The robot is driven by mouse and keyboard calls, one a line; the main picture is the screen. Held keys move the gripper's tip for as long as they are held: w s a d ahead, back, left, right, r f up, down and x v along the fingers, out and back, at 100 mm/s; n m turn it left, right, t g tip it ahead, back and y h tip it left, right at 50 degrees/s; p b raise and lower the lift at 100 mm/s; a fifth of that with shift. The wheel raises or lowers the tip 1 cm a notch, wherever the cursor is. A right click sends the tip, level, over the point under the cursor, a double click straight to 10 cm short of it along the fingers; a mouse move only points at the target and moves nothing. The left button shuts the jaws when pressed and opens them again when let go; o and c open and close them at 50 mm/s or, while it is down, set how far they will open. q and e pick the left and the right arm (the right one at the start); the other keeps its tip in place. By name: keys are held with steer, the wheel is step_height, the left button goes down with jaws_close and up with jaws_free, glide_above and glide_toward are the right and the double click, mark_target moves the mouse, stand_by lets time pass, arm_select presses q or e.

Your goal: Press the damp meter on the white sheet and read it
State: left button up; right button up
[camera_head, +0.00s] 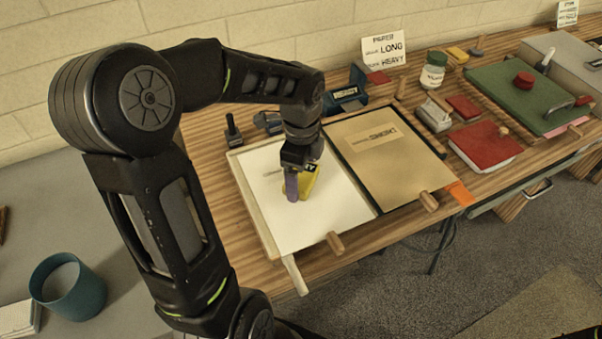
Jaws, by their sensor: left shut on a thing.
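The white sheet (319,217) lies flat in the left half of a wooden-edged tray on the table. My left gripper (297,186) points down over the middle of the sheet. It is shut on the yellow damp meter (310,183), which has a dark patch with light lettering near its top, mostly hidden and too small to read. A purple piece shows at the front of the gripper. The meter's lower end is at or just above the sheet; I cannot tell whether it touches. My right gripper is not in view.
A tan board (394,165) with a label fills the tray's right half. Wooden handles (335,243) stick out in front. Red pads (484,141), a jar (432,71) and a green board (520,93) stand to the right. A teal cup (70,289) is at lower left.

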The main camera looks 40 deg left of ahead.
mark_target(301, 175)
arm_select(q)
steer(key=shift+s, duration=0.1)
stand_by(0.3)
step_height(301, 175, up, 7)
steer(key=p, duration=0.6)
stand_by(1.0)
